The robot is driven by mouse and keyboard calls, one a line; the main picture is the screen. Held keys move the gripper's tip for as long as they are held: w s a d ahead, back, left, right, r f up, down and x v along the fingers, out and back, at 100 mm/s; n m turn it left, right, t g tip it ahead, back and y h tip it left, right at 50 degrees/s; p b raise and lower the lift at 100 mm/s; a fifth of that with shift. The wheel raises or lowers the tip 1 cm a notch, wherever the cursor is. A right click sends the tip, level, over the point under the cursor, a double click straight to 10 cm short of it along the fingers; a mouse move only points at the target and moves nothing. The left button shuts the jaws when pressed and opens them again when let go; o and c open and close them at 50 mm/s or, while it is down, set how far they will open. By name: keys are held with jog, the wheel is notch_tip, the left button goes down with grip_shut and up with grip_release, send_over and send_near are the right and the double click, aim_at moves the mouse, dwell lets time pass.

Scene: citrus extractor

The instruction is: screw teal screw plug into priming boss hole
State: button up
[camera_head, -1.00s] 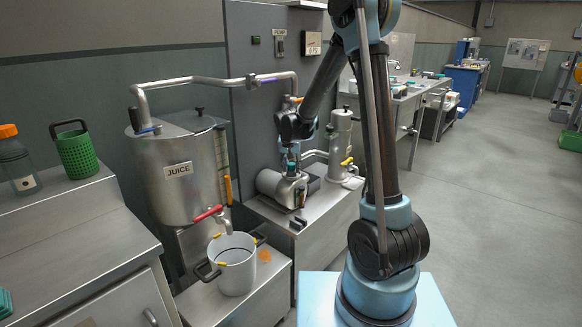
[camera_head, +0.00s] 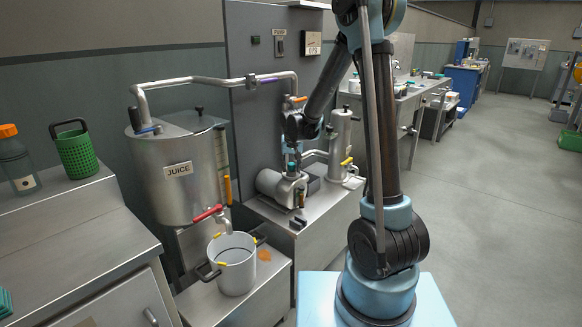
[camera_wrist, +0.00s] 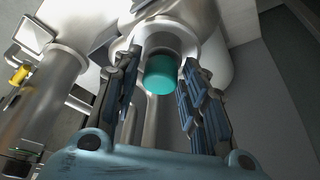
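The teal screw plug (camera_wrist: 160,73) stands in the round metal boss (camera_wrist: 178,40) on the pump, between my fingers in the wrist view. It also shows in the head view as a small teal spot (camera_head: 291,166) on top of the pump. My gripper (camera_wrist: 162,60) is open, with a finger on each side of the plug and visible gaps to it. The hole is hidden beneath the plug, so the thread depth cannot be told. In the head view my gripper (camera_head: 293,151) is small and dark, just above the plug.
The pump body (camera_head: 270,187) sits on a steel stand (camera_head: 318,222). A filter canister (camera_head: 341,140) stands close on the right. A grey panel (camera_head: 250,110) rises behind.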

jog(key=shift+n, duration=0.4)
jog(key=shift+d, duration=0.1)
jog(key=shift+n+y, duration=0.5)
jog(key=shift+n, duration=0.4)
jog(key=shift+n+y, duration=0.3)
jog(key=shift+n, duration=0.5)
jog(key=shift+g, duration=0.3)
jog(key=shift+n, duration=0.4)
jog(key=shift+n+y, duration=0.3)
jog(key=shift+n, duration=0.2)
jog(key=shift+d, duration=0.1)
